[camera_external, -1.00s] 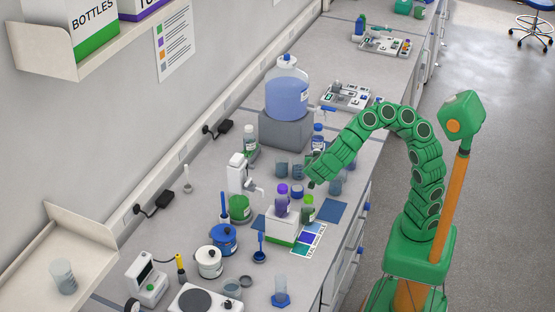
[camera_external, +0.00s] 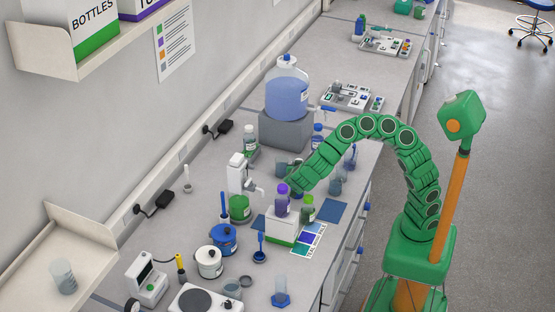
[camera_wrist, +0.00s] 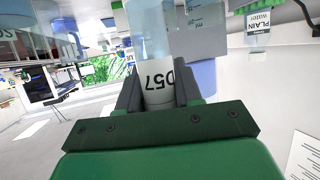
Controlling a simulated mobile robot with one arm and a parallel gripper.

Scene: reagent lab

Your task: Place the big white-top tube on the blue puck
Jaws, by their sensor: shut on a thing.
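My gripper (camera_external: 291,184) is over the bench, just behind the purple-capped bottle in the outside view. In the wrist view my gripper (camera_wrist: 158,92) is shut on a clear tube (camera_wrist: 150,32) with a white part marked D57 between the fingers. In the outside view the held tube is hidden or too small to make out. A blue thing (camera_wrist: 204,76) shows behind the right finger in the wrist view; I cannot tell whether it is the puck. The outside view does not clearly show the blue puck near my gripper.
A purple-capped bottle (camera_external: 282,203) and a green bottle (camera_external: 308,212) stand at a white box (camera_external: 281,225), close to my gripper. A large blue carboy (camera_external: 287,95) stands behind.

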